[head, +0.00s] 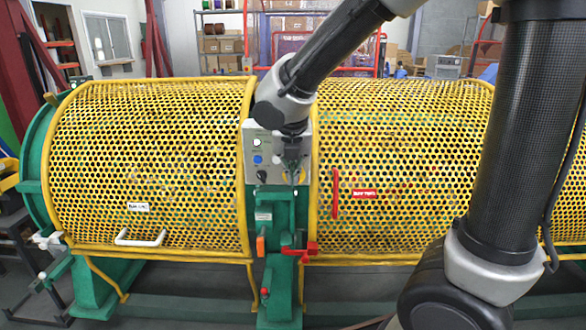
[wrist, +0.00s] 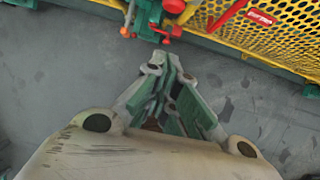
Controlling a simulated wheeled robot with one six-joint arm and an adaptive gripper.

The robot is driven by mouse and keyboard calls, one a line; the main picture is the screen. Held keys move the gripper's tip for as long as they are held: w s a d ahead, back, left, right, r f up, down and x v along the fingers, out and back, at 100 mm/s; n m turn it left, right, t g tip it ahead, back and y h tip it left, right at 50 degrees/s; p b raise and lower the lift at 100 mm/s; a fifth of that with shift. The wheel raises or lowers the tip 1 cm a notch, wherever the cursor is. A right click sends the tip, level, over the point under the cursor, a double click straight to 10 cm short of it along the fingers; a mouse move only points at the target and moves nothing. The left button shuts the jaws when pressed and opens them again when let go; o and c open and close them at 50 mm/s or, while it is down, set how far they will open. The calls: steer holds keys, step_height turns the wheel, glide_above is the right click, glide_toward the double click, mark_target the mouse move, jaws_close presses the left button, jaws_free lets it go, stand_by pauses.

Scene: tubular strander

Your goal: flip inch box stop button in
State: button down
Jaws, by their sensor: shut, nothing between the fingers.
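A grey control box (head: 253,177) is mounted between the two yellow mesh guards in the head view. On its left side are a white button (head: 257,142), a blue button (head: 258,159) and a black knob (head: 262,175). My gripper (head: 293,172) points down in front of the box's right side and hides part of it. A bit of yellow (head: 300,177) shows beside the fingers; I cannot tell whether it belongs to the stop button. In the wrist view my gripper (wrist: 170,52) is shut and empty, with grey floor behind it.
Below the box are a green stand (head: 278,210), an orange handle (head: 260,245) and a red lever (head: 300,249). A red bar handle (head: 335,193) is on the right mesh guard (head: 400,150). The left guard (head: 150,160) has a white handle (head: 140,238).

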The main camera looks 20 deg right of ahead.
steer(key=w+d+f, duration=0.2)
steer(key=w+f, duration=0.4)
steer(key=shift+f, duration=0.25)
steer(key=shift+w, duration=0.1)
